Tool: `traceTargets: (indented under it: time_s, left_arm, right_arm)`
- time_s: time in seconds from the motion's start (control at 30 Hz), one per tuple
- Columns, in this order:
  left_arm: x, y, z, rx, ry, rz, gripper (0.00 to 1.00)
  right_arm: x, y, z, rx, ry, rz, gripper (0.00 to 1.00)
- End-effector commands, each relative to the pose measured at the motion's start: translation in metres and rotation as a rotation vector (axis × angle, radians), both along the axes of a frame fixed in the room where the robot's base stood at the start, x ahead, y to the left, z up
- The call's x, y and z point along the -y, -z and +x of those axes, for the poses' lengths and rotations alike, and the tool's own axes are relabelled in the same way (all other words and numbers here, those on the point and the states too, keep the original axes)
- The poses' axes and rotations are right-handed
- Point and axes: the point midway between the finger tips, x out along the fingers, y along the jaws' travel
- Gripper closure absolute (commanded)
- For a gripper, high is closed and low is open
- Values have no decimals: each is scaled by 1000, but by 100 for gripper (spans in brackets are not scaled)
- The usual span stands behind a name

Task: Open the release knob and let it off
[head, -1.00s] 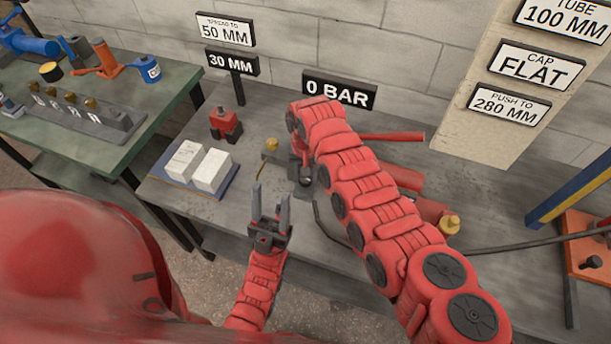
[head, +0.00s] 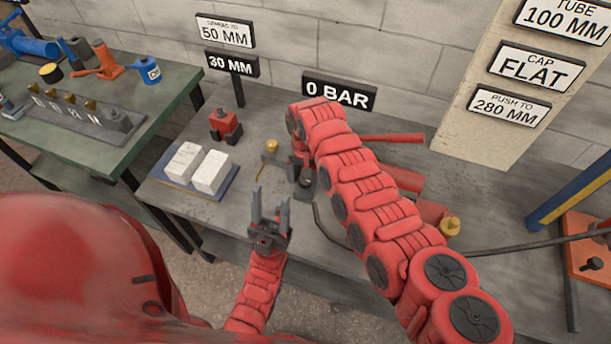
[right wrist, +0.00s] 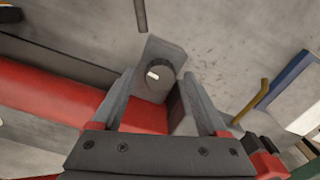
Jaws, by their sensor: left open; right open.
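The release knob (right wrist: 160,73) is dark and round with a white mark, set against a grey plate on the red pump body (right wrist: 60,88) in the right wrist view. My right gripper (right wrist: 158,80) is open, with one finger on each side of the knob; I cannot tell whether they touch it. In the head view my right arm covers much of the pump (head: 400,178), and the knob cannot be made out there. My left gripper (head: 271,202) is open and empty near the bench's front edge.
A "0 BAR" sign (head: 339,92) stands behind the pump. White blocks (head: 211,172) on a blue tray and a red-and-black part (head: 225,126) lie to the left. A brass-topped piece (head: 271,147) is near my right gripper. A black hose (head: 530,239) runs right.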

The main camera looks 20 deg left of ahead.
Motion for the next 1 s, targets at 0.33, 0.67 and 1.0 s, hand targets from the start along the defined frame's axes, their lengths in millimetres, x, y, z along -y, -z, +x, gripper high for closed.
traceTargets:
  time_s: [0.33,0.67,1.0]
  left_arm:
    - [0,5,0,0,0,0,50]
    - [0,21,0,0,0,0,50]
    - [0,22,0,0,0,0,50]
  right_arm:
    - [-1,-28,2,5,2,5,24]
    - [1,-119,2,6,1,1,24]
    - [0,-168,1,3,1,0,24]
